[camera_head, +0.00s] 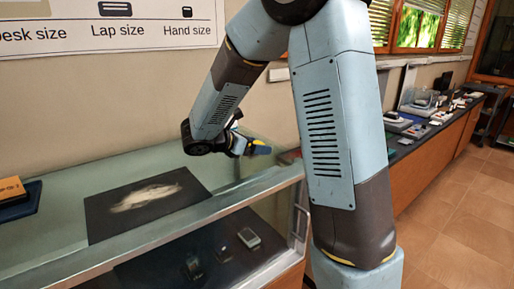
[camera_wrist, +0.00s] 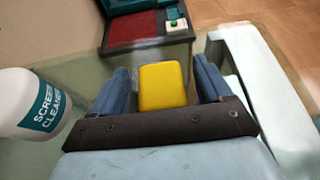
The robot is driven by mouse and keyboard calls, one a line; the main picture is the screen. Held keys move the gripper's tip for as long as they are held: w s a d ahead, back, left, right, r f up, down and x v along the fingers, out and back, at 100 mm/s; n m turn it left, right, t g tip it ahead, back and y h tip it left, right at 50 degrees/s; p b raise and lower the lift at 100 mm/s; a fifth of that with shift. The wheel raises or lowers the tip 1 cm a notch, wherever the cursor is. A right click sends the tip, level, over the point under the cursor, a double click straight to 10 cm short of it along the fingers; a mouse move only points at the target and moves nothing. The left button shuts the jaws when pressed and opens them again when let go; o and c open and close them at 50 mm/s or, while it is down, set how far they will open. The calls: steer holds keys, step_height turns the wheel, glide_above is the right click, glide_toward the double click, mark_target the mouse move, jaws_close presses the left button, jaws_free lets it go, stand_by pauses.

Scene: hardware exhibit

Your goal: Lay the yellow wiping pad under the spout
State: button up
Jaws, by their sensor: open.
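The yellow wiping pad (camera_wrist: 162,86) lies between the two blue fingers of my gripper (camera_wrist: 160,72) in the wrist view. The fingers are open, with a narrow gap on each side of the pad. Its near end is hidden by the dark gripper body. In the head view, yellow (camera_head: 259,149) shows at my gripper (camera_head: 250,148), over the far end of the glass case. A white bottle labelled screen cleaner (camera_wrist: 34,104) is left of my gripper in the wrist view. I cannot make out a spout in either view.
The glass case (camera_head: 235,193) bears a dark mat (camera_head: 112,218) with a pale smear and, at left, a dark blue item (camera_head: 20,203). A green and red device (camera_wrist: 135,31) stands beyond the pad. A counter (camera_head: 402,148) with several devices runs along the right.

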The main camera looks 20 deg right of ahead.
steer(key=v, duration=1)
steer(key=shift+a+r, duration=0.15)
steer(key=shift+a, duration=0.05)
steer(key=shift+s+r, duration=0.15)
steer(key=shift+s, duration=0.05)
steer(key=s+d+m, duration=0.1)
steer(key=s, duration=0.1)
steer(key=s+d+r+m+g+y, duration=0.1)
steer(key=s+d+m, duration=0.1)
steer(key=s+d+r+m+g+y, duration=0.1)
steer(key=s+d, duration=0.1)
steer(key=shift+s+m, duration=0.2)
steer(key=shift+m, duration=0.2)
steer(key=s+d+r+m+t+y, duration=0.1)
steer(key=s+m+y, duration=0.4)
steer(key=s+m, duration=0.3)
steer(key=s+d+r+m+t+y, duration=0.1)
steer(key=s+d+m+t+y, duration=0.1)
steer(key=s+m+y, duration=0.4)
steer(key=shift+s+r+m, duration=0.35)
steer(key=shift+s+m, duration=1.05)
steer(key=shift+s, duration=0.65)
steer(key=shift+c, duration=0.3)
